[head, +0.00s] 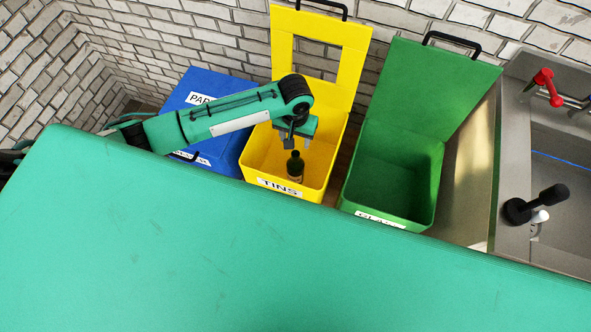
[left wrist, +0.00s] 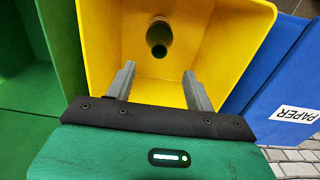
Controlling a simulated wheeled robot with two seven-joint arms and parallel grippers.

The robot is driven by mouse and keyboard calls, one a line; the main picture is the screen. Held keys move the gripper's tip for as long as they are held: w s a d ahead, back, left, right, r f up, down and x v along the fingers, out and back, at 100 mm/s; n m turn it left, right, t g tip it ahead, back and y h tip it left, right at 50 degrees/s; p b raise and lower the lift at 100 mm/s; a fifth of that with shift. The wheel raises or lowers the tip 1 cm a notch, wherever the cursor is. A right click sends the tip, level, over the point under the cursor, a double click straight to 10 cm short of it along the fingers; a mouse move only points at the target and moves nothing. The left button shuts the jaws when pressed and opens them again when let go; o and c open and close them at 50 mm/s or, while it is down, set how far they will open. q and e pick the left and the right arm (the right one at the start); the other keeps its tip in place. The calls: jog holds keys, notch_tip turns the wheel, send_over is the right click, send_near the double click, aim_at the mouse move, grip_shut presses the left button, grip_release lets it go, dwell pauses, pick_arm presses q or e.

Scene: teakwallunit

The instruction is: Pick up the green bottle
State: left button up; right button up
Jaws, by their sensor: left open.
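The green bottle (head: 295,167) is dark green and stands about upright inside the yellow bin (head: 314,185) labelled TINS. In the left wrist view the bottle (left wrist: 159,37) shows from above, its round mouth towards the camera, with yellow bin walls (left wrist: 240,28) around it. My left gripper (head: 292,143) is over the yellow bin, close above the bottle. Its two fingers (left wrist: 158,84) are spread and empty, and the bottle lies beyond their tips, apart from them. My right gripper is in neither view.
A blue bin (head: 225,88) labelled PAPER is to the left, its lid shut. An open green bin (head: 395,183) is to the right, then a metal sink (head: 565,205) with taps. A brick wall (head: 220,30) stands behind. My own green body part fills the foreground.

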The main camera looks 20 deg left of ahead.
pick_arm(q)
send_over(296, 155)
jog(key=s, duration=0.1)
notch_tip(296, 155, down, 5)
jog(key=shift+s+d, duration=0.1)
jog(key=shift+s, duration=0.05)
jog(key=shift+f, duration=0.85)
notch_tip(296, 155, down, 4)
jog(key=shift+r, duration=0.2)
jog(key=shift+f, duration=0.5)
jog(key=c, duration=0.9)
grip_shut()
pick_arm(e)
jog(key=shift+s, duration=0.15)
